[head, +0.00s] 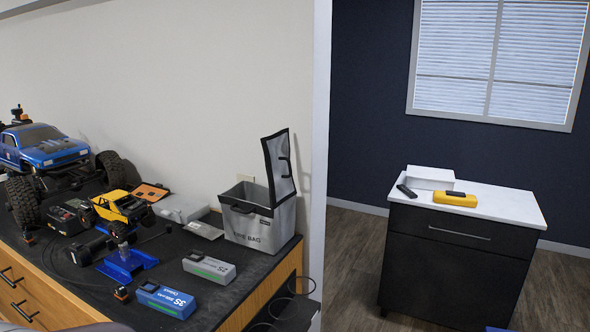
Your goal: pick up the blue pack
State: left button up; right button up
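The blue pack (167,300) lies flat near the front edge of the black-topped bench, at the lower middle-left of the head view. It is a box-shaped battery with white "3S" lettering on its top. A similar grey pack (209,267) lies just behind it and to the right, apart from it. Neither of my grippers shows in the head view.
An open grey bag (256,225) with its flap raised stands at the bench's right end. A yellow crawler (122,209) sits above a blue stand (124,264). A blue truck (48,147) is far left. A white-topped cabinet (500,203) stands apart at right.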

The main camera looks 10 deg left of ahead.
aim_at(179, 305)
jog(key=i+l+u, duration=0.1)
jog(key=u, duration=0.35)
jog(key=i+l+u, duration=0.15)
jog(key=u, duration=0.35)
jog(key=l+u, duration=0.25)
jog(key=u, duration=0.2)
jog(key=i+l+u, duration=0.1)
jog(key=l+u, duration=0.15)
jog(key=u, duration=0.2)
